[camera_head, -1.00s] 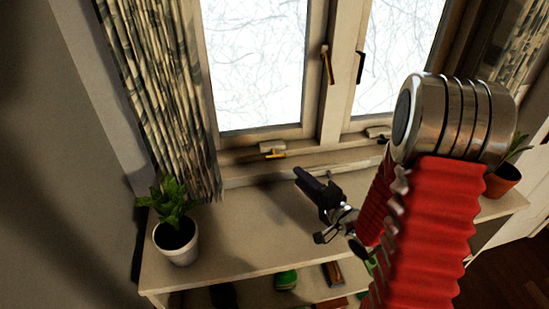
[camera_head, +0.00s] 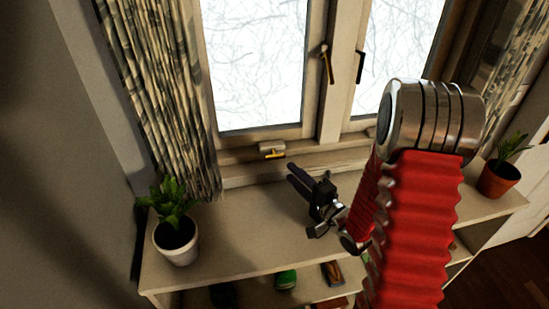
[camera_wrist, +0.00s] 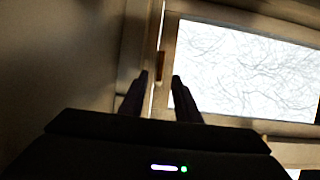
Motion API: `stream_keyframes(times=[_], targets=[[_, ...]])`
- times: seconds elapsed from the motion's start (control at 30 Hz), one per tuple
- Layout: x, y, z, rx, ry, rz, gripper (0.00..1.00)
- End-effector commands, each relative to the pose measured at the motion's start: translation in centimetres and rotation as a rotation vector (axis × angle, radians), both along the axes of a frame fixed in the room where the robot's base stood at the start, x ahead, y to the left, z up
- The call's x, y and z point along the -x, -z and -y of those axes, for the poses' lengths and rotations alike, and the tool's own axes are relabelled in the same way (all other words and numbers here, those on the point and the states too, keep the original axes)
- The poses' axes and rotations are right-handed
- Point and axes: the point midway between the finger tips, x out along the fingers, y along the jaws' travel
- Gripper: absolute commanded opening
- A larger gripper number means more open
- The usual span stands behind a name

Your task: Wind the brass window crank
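A small brass crank (camera_head: 274,154) sits on a pale mount low on the left window's frame, just above the sill. My gripper (camera_head: 291,172) is over the shelf top, a little below and right of the crank in the head view, apart from it. In the wrist view my two dark fingers (camera_wrist: 160,85) are spread with an empty gap. A brass-coloured piece (camera_wrist: 160,66) shows beyond that gap against the window frame; it appears to be the crank.
A brass handle (camera_head: 326,64) and a dark handle (camera_head: 360,66) are higher on the window frames. A white-potted plant (camera_head: 176,240) stands left and a terracotta-potted plant (camera_head: 499,179) right on the shelf unit (camera_head: 225,240). A patterned curtain (camera_head: 160,90) hangs left of the window.

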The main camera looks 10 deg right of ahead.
Motion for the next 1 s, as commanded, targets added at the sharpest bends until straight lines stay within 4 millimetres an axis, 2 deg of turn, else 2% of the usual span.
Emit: stream_keyframes(times=[0.6,0.8,1.0], targets=[[-8.5,0.0,-3.6,0.001,-0.002,0.001,0.3],[-9.6,0.0,-4.0,0.001,0.0,0.0,0.3],[-9.7,0.0,-4.0,0.001,0.0,0.0,0.3]])
